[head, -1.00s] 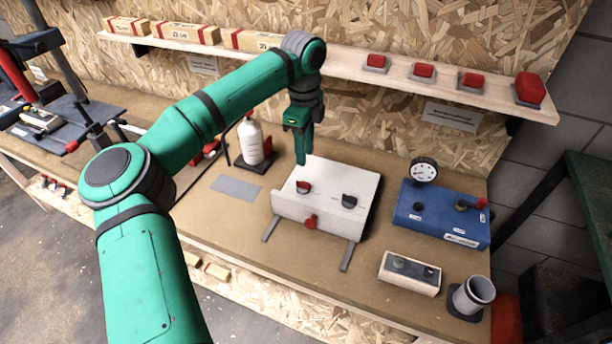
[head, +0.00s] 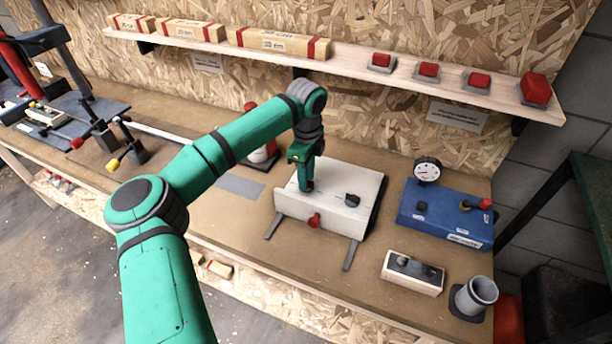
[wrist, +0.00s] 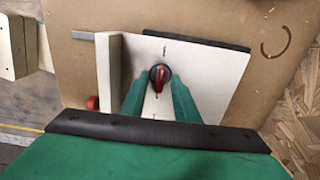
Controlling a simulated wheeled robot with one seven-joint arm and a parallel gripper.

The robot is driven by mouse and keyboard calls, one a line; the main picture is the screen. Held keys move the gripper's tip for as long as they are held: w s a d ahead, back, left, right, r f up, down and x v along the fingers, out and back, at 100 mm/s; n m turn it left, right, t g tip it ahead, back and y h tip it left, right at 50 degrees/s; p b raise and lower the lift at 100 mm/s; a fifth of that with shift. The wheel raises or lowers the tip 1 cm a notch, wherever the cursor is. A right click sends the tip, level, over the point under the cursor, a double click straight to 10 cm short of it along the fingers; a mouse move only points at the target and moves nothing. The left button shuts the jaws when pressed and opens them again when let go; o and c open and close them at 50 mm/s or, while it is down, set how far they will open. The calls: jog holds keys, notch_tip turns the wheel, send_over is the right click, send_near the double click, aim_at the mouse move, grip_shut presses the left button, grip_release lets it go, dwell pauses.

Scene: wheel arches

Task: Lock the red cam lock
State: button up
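The red cam lock (wrist: 159,82) is a red handle on a dark round base, on the sloping top of a white box (head: 330,205). In the wrist view its handle points roughly up and down the picture, between small marks on the panel. My gripper (wrist: 159,76) is over it, with one green finger on each side. A gap shows between the fingers and the narrow red handle, so they look open around it. In the head view my gripper (head: 307,187) hides most of the red cam lock.
A red knob (head: 314,220) sticks out of the box's front. A blue box with a gauge (head: 440,215) stands to the right. A shelf (head: 350,68) runs behind.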

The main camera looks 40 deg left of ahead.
grip_shut()
